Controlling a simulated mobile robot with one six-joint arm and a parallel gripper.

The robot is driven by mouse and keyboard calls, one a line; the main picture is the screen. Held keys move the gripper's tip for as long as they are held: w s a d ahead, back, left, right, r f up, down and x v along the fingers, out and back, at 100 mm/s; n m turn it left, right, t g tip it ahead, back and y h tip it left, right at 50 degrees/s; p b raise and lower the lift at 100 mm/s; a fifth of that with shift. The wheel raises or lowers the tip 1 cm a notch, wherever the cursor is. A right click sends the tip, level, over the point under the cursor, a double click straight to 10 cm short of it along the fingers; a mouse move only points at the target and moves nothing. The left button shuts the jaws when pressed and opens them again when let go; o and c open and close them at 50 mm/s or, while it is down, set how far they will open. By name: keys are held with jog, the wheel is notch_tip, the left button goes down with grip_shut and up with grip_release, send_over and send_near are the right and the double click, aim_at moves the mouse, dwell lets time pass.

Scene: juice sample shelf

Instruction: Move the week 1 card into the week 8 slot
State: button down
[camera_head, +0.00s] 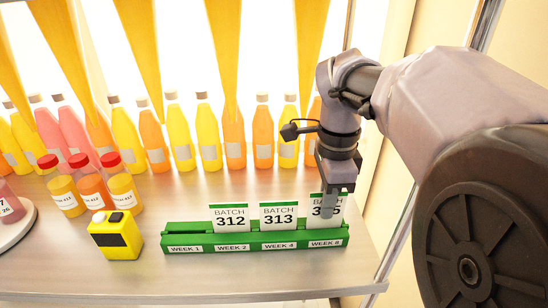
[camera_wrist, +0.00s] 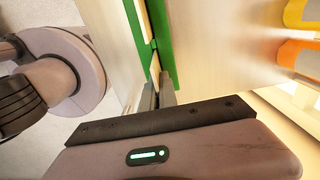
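A green card holder (camera_head: 258,236) on the table has slots labelled WEEK 1, WEEK 2, WEEK 4 and WEEK 8. The week 1 slot (camera_head: 186,239) is empty. A BATCH 312 card (camera_head: 231,222) stands at week 2 and a BATCH 313 card (camera_head: 279,222) at week 4. A third batch card (camera_head: 314,220) stands upright at week 8, its middle digit hidden by a finger. My gripper (camera_head: 329,206) is over this card, with its fingers close together around it. In the wrist view my gripper (camera_wrist: 158,92) meets the pale card edge at the green holder (camera_wrist: 160,40).
A yellow device (camera_head: 115,240) stands left of the holder. Several red-capped sample bottles (camera_head: 92,192) stand behind it, and a round white tray (camera_head: 14,228) is at the left edge. A row of juice bottles (camera_head: 180,135) lines the back. The table front is clear.

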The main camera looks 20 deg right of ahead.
jog(key=shift+f+b, duration=0.45)
jog(key=shift+f, duration=0.2)
jog(key=c, duration=1.6)
grip_release()
